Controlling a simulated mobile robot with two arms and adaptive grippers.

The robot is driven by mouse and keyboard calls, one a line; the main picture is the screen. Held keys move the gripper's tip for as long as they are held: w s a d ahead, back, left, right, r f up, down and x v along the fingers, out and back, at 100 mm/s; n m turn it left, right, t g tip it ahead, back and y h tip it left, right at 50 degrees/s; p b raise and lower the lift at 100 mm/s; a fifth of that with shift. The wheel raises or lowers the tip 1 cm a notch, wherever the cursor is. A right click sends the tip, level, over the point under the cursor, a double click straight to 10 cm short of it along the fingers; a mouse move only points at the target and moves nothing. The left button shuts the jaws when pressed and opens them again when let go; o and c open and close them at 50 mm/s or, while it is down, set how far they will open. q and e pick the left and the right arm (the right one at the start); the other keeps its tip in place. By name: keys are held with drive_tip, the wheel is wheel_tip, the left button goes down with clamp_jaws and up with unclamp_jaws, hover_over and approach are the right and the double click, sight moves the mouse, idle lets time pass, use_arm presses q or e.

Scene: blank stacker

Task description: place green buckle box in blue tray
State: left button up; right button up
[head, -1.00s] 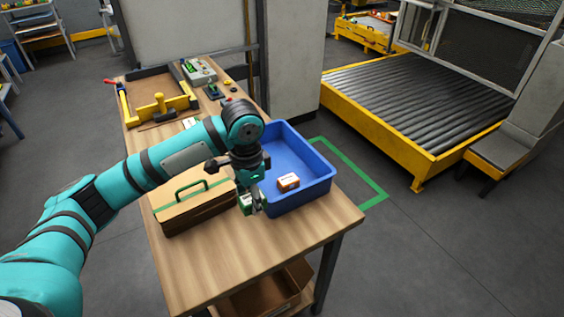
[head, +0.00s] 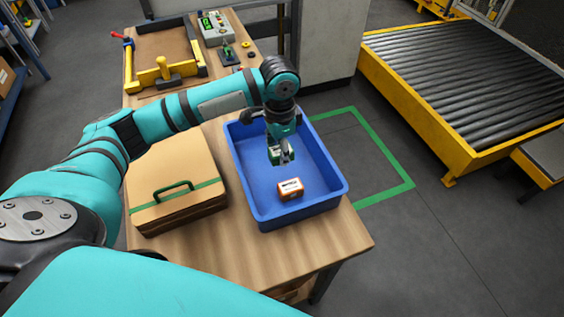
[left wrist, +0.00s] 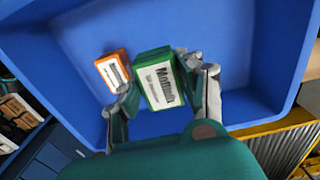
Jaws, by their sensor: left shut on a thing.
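The green buckle box (left wrist: 160,78), with a white label, is between the fingers of my left gripper (left wrist: 165,92), which is shut on it. In the head view my left gripper (head: 281,157) points down over the inside of the blue tray (head: 262,218), and the green box (head: 275,155) shows partly between its fingers. Whether the box touches the tray floor is hard to tell; it appears held above it. An orange and white box (head: 290,189) lies on the tray floor in front of the gripper. My right gripper is not in view.
A brown case (head: 172,185) with a green handle stands left of the tray on the wooden table (head: 325,245). Behind are a yellow clamp fixture (head: 165,76) and a grey control box (head: 214,29). The tray's front floor beside the orange box is clear.

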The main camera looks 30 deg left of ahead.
sight(280, 172)
use_arm(q)
drive_tip(key=shift+f, duration=0.45)
wheel_tip(280, 172, down, 5)
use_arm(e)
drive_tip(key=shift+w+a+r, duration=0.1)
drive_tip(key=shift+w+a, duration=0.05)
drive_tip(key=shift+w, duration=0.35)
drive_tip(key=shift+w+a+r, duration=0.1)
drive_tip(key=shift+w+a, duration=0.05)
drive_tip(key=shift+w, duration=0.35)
use_arm(q)
drive_tip(key=o, duration=1)
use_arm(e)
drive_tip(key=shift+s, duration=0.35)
use_arm(q)
drive_tip(key=shift+r, duration=0.25)
wheel_tip(280, 172, up, 12)
drive_tip(key=shift+f, duration=0.2)
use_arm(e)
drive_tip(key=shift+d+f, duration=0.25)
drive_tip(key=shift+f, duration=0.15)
